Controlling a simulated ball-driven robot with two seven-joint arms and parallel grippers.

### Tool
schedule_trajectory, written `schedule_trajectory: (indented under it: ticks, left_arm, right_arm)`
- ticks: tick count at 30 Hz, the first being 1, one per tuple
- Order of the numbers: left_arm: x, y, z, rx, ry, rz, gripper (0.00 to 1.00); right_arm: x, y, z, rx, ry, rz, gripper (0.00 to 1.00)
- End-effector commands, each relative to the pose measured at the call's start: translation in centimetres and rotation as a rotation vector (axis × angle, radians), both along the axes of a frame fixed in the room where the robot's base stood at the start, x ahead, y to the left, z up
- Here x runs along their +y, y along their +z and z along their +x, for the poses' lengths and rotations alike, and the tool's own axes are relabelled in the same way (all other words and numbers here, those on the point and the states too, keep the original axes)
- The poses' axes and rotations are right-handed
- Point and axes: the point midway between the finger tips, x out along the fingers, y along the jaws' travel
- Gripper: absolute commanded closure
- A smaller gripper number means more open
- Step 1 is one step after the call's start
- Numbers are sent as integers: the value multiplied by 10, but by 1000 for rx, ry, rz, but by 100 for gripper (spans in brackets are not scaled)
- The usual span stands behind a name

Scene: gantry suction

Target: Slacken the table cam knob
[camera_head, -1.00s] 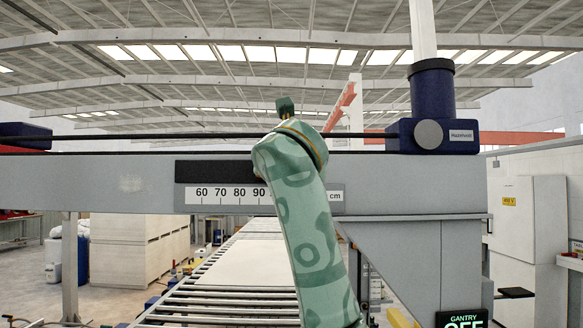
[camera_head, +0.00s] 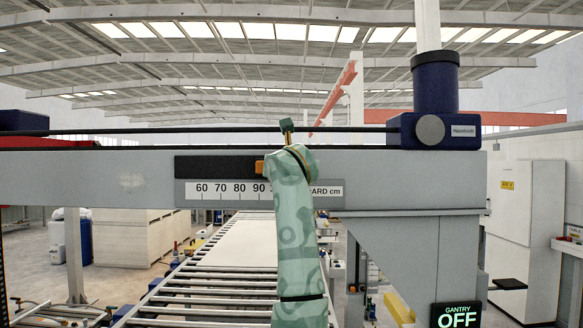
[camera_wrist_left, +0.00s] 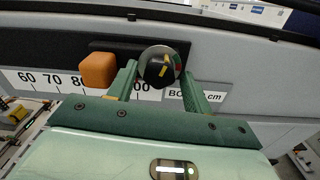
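The knob (camera_wrist_left: 160,69) is black with a yellow pointer mark, on a round grey plate with red and green marks, in the left wrist view. It sits on the beam's front, right of an orange block (camera_wrist_left: 98,71). My left gripper (camera_wrist_left: 158,80) is open, with one green finger on each side of the knob; I see gaps between fingers and knob. In the head view my left arm covers the knob, and the orange block (camera_head: 259,167) shows just left of it. My right gripper is in neither view.
The grey beam (camera_head: 100,178) carries a dark strip and a number scale (camera_head: 228,191). A blue motor housing (camera_head: 435,130) stands on its right end. A screen reading "GANTRY OFF" (camera_head: 458,316) hangs below right. A roller conveyor (camera_head: 200,296) runs beneath.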

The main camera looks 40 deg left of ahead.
Motion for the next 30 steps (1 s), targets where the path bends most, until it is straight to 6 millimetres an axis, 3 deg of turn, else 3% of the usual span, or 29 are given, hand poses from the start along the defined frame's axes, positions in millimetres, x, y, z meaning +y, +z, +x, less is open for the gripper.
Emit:
schedule_trajectory:
  ticks: [1, 3, 4, 17, 30]
  left_arm:
    - [0, 0, 0, 0, 0, 0, 65]
    - [0, 0, 0, 0, 0, 0, 84]
    - [0, 0, 0, 0, 0, 0, 87]
    - [-1, -1, -1, -56, -1, -64, 87]
    - [0, 0, -1, -259, -1, -302, 87]
  right_arm:
    - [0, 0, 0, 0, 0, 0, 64]
    - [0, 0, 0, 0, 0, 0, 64]
    - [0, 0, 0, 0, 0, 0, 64]
    - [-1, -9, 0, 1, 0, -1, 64]
    - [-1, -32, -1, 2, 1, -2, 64]
